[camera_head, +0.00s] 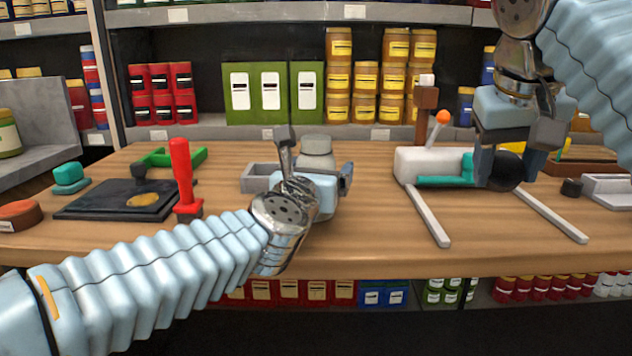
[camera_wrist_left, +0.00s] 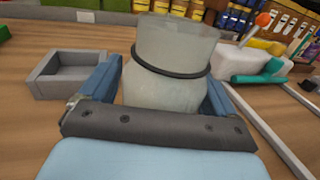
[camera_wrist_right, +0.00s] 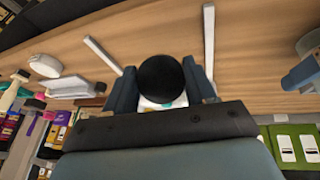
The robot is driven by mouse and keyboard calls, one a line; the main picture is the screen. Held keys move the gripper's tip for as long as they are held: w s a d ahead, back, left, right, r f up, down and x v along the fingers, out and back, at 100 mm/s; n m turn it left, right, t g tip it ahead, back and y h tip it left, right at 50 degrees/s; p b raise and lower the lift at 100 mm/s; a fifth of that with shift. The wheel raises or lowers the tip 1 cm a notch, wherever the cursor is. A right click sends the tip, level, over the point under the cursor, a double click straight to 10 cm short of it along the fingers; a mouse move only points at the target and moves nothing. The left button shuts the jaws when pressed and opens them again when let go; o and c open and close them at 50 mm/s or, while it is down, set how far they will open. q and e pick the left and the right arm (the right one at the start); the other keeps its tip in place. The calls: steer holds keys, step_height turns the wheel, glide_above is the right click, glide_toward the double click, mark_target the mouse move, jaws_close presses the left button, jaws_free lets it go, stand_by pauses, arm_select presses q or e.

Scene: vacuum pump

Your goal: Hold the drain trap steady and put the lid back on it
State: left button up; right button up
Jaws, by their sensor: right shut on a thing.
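The drain trap (camera_wrist_left: 165,80) is a pale, cloudy jar with a dark ring around its neck. It stands upright on the table, and its top also shows in the head view (camera_head: 316,148). My left gripper (camera_wrist_left: 163,95) has its blue fingers on either side of the jar, apart; no clear contact shows. My right gripper (camera_head: 510,165) is shut on a dark round piece (camera_wrist_right: 162,80), above the table beside the white and teal pump (camera_head: 420,165). I cannot tell from its shape whether this piece is the lid.
A grey tray (camera_wrist_left: 75,72) lies left of the jar. Two pale rails (camera_head: 428,215) run forward from the pump. A small black cylinder (camera_head: 571,187) stands at the right. A red-handled tool (camera_head: 182,175) stands by a dark plate (camera_head: 100,205). The table between jar and pump is clear.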

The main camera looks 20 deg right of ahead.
mark_target(320, 150)
arm_select(q)
steer(key=c, duration=1)
steer(key=shift+r, duration=0.15)
arm_select(e)
steer(key=shift+r, duration=0.1)
